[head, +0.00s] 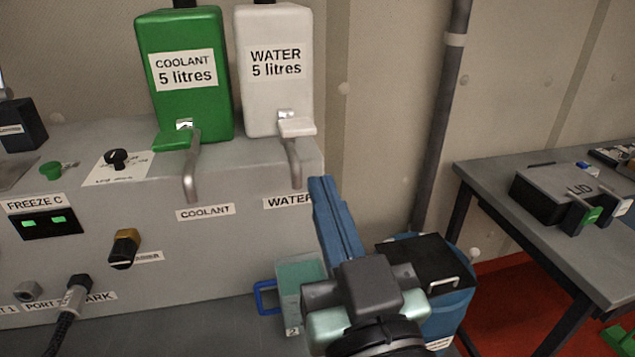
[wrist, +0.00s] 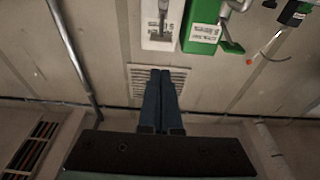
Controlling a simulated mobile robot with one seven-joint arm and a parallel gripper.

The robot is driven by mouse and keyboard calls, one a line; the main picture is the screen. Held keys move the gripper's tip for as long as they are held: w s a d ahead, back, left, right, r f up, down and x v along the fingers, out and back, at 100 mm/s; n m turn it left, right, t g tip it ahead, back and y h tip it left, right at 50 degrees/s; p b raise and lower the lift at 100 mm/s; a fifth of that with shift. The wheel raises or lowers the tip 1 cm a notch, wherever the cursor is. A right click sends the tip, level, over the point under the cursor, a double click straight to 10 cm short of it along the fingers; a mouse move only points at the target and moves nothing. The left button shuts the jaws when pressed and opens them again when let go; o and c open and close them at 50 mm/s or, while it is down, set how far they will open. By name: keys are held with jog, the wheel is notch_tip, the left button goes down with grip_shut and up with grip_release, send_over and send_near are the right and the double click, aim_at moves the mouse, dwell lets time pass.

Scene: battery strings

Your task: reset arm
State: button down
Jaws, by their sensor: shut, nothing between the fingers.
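My gripper (head: 322,190) has long blue fingers pressed together and empty. In the head view it points up and away, just right of the WATER label and in front of the wall. The blue fingers also show in the wrist view (wrist: 161,75), side by side, over a wall vent. In the head view the gripper's grey body partly hides a clear jug with a blue handle (head: 266,297) and a blue bin with a dark lid (head: 425,258).
A green coolant tank (head: 183,110) and a white water tank (head: 276,105) stand on the grey bench, with spouts below. A grey pipe (head: 437,130) runs down the wall. A table (head: 530,240) at right holds a box marked LID (head: 565,185). Red floor shows between.

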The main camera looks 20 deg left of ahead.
dwell(0.5)
jog(key=s+d+r+m+t+h+p, duration=0.1)
jog(key=d+r+m+t+h, duration=0.2)
jog(key=r, duration=0.9)
jog(key=s+d+r+m+t+h+p, duration=0.1)
jog(key=d+r+m+t+h, duration=0.2)
jog(key=d+r+t+h, duration=0.4)
notch_tip(320, 180, up, 5)
jog(key=shift+s+r+m+h, duration=0.25)
jog(key=shift+m+h, duration=0.15)
jog(key=shift+h, duration=0.4)
